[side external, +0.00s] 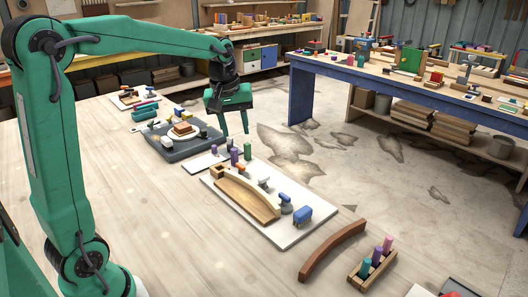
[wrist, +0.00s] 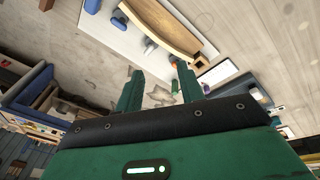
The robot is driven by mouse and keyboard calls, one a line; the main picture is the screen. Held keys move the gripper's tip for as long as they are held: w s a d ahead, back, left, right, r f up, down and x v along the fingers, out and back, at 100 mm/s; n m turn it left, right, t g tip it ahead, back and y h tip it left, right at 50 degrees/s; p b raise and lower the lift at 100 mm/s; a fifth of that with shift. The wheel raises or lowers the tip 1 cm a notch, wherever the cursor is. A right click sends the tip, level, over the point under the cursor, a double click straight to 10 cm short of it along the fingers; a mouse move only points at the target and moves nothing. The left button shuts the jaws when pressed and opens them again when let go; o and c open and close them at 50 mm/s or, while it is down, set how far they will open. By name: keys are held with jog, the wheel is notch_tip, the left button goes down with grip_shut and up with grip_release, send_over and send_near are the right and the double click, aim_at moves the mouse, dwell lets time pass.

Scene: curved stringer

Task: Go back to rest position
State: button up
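My gripper (side external: 234,122) hangs above the far edge of the wooden table in the side view, fingers pointing down. In the wrist view its two fingers (wrist: 158,82) stand apart with nothing between them, so it is open and empty. A curved wooden stringer (side external: 247,198) lies on a white board (side external: 287,236) in the side view, to the right of and below the gripper. The stringer also shows in the wrist view (wrist: 165,25). The gripper touches nothing that I can see.
A dark curved strip (side external: 332,252) and a wooden rack (side external: 372,268) with coloured pegs lie at the lower right. A grey tray (side external: 180,145) with a plate stands left of the gripper. Purple and green pegs (side external: 241,153) stand below it. The table's left front is clear.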

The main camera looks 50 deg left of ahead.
jog(key=s+d+m+t, duration=0.1)
jog(key=s+d+m, duration=0.2)
jog(key=s, duration=0.3)
jog(key=s+d+m+t, duration=0.1)
jog(key=s+d+m, duration=0.2)
jog(key=s, duration=0.4)
jog(key=s+d+f+m+t, duration=0.1)
jog(key=s+d+m, duration=0.3)
jog(key=s, duration=0.2)
jog(key=shift+s+h, duration=0.3)
jog(key=shift+s, duration=0.05)
